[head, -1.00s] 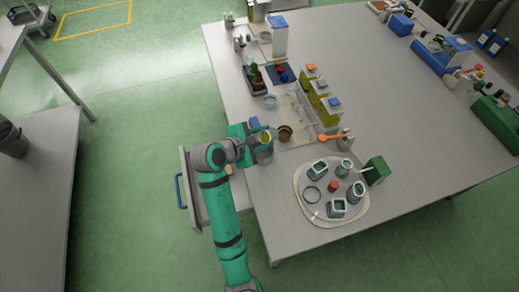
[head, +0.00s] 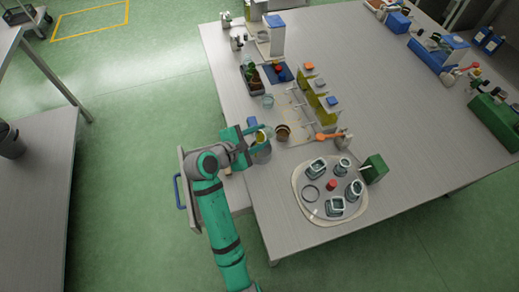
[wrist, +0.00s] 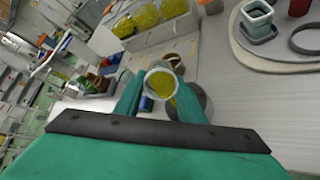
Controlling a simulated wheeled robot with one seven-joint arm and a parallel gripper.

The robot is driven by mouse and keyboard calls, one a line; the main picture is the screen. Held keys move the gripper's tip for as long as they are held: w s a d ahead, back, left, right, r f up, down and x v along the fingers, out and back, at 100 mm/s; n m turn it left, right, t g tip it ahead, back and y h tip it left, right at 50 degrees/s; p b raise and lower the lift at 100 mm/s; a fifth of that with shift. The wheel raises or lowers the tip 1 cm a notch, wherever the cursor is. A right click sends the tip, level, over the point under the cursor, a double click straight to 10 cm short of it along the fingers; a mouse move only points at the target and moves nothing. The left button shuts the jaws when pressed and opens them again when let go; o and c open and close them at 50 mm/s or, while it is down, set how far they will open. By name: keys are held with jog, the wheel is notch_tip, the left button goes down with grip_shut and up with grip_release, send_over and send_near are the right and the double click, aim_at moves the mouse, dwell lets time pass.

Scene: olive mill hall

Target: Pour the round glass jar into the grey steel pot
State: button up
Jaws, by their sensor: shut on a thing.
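My gripper (head: 257,141) is shut on the round glass jar (head: 260,137) at the left edge of the table. In the wrist view the jar (wrist: 160,83) sits between the fingertips, with its round mouth and yellow-green contents visible. The grey steel pot (head: 262,157) is just below and beside the jar in the head view. In the wrist view the pot (wrist: 203,102) shows partly behind the jar and the right finger. The pot's inside is mostly hidden, and I cannot see any stream between the two.
A brown bowl (head: 283,131) stands close right of the jar. Beyond it are a rack with yellow-green bottles (head: 318,86) and a clear glass dish (head: 267,101). A round tray (head: 318,211) with several jars lies nearer. An open drawer (head: 187,160) juts out left.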

jog(key=shift+d, duration=0.6)
jog(key=shift+s+d, duration=0.1)
jog(key=shift+a+h, duration=0.3)
jog(key=shift+a, duration=0.2)
jog(key=shift+w+d+t, duration=0.2)
jog(key=shift+t, duration=0.1)
jog(key=shift+a, duration=0.1)
